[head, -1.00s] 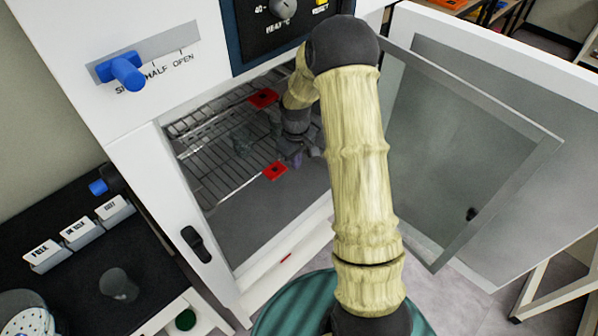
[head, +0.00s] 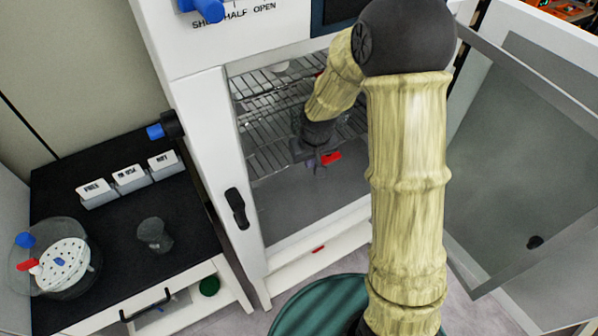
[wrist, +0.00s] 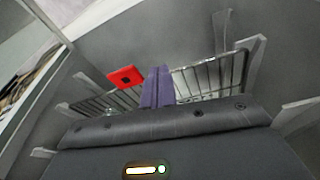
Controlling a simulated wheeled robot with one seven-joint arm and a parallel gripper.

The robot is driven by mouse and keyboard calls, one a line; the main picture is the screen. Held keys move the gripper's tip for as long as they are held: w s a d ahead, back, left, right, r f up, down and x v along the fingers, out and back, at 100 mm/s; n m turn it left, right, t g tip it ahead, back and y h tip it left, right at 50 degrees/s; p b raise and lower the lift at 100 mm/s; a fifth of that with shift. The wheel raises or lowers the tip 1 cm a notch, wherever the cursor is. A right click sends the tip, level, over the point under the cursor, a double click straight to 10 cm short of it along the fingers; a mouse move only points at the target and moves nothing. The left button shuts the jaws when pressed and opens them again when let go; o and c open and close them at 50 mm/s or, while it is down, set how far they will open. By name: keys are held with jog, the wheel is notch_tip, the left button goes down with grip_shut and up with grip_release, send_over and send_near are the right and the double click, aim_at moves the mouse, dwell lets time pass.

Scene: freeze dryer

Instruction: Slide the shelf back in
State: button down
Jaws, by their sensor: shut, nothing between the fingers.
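Wire shelves sit inside the open freeze dryer chamber (head: 300,205). The upper shelf (head: 262,95) and the lower shelf (head: 268,160) show in the head view. A red tag (head: 332,157) is at the front of the lower shelf, beside my gripper (head: 319,164). Another red patch higher up is mostly hidden by my arm. In the wrist view, the purple fingers of my gripper (wrist: 157,88) are together and empty, in front of a wire shelf (wrist: 205,80) with a red tag (wrist: 125,76) to their left. I cannot tell whether the fingers touch the shelf.
The glazed door (head: 530,160) stands open on the right. The chamber's left front frame (head: 205,150) is close to my arm. On the left, a black bench (head: 190,215) holds labelled white boxes (head: 130,178), a dark cup (head: 155,235) and a round white rotor (head: 65,265).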

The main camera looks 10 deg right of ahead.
jog(key=shift+s+a+t, duration=0.15)
jog(key=shift+s+a, duration=0.2)
jog(key=shift+a, duration=0.2)
jog(key=shift+s+a+t, duration=0.15)
jog(key=shift+s+a, duration=0.15)
jog(key=shift+a, duration=0.25)
jog(key=shift+f, duration=0.15)
jog(key=w+a+f+p, duration=0.1)
jog(key=w+f+p, duration=0.1)
jog(key=w+f, duration=0.5)
jog(key=shift+a+f, duration=0.25)
jog(key=shift+f, duration=0.95)
